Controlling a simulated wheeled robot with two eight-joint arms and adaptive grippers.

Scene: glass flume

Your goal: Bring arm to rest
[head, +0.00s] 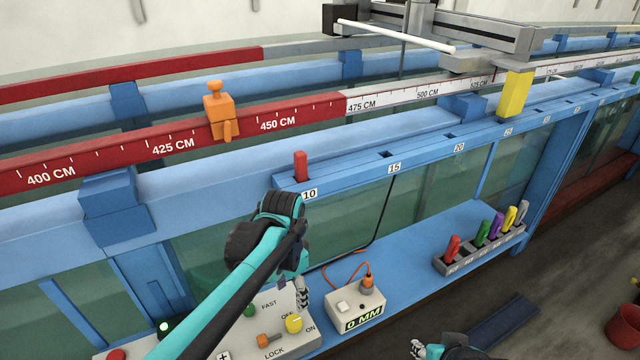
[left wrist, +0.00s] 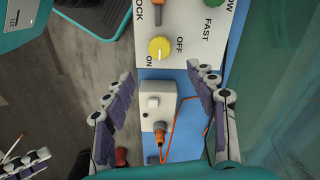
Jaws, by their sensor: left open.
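My left arm reaches in from the bottom of the head view over the control panel (head: 283,335). Its gripper (head: 302,290) hangs above the panel's right end, fingers pointing down. In the left wrist view my left gripper (left wrist: 160,75) is open, with padded fingers apart and nothing between them. Beyond the fingers are the panel's yellow knob (left wrist: 160,48) and the small grey box with an orange plug (left wrist: 158,112). I see no contact with either. My right gripper (head: 418,348) shows only in part at the bottom edge of the head view, low beside the shelf; its opening is unclear.
The 0 MM box (head: 345,305) with its orange cable sits on the blue shelf (head: 415,262). A rack (head: 480,250) of coloured pegs stands farther right. A red peg (head: 300,165) and yellow block (head: 514,95) stand on the rail. A red bucket (head: 624,328) is on the floor.

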